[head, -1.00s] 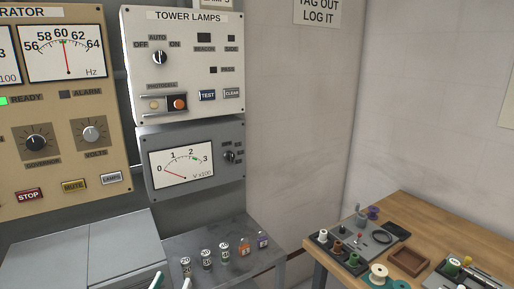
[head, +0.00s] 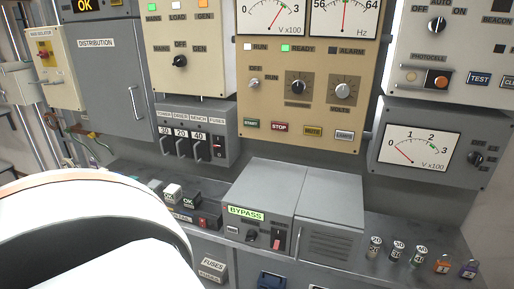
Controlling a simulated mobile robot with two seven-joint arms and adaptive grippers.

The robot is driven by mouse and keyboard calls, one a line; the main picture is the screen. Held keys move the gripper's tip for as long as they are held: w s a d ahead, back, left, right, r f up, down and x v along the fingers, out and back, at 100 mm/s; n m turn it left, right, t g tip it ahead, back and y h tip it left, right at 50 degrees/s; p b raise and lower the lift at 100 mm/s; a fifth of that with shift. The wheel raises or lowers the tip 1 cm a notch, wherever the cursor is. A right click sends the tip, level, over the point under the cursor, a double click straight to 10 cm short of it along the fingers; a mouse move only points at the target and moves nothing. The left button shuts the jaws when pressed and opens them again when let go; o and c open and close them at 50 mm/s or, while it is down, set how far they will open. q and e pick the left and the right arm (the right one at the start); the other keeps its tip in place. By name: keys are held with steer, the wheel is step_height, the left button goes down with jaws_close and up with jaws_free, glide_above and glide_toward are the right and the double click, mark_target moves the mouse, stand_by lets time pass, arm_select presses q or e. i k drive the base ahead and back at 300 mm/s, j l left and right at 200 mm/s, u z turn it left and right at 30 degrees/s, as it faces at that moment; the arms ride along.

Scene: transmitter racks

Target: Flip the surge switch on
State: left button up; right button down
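No label reading "surge" is legible in the head view. A grey box (head: 262,205) on the bench has a lit green BYPASS sign (head: 246,213). On its front are a dark knob (head: 251,236) and a switch with a red lever (head: 276,241). The small lettering by this switch is too small to read, so I cannot tell whether it is the surge switch. My white arm (head: 90,235) fills the lower left and hides part of the bench. Neither gripper shows.
A tan generator panel (head: 305,120) and a fuse panel (head: 194,138) hang above the bench. Small boxes (head: 173,193) stand left of the BYPASS box. Several small jars (head: 397,251) stand to its right. A grey vented cabinet (head: 331,215) adjoins it.

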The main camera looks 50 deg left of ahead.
mark_target(202, 222)
steer(key=u, duration=2.25)
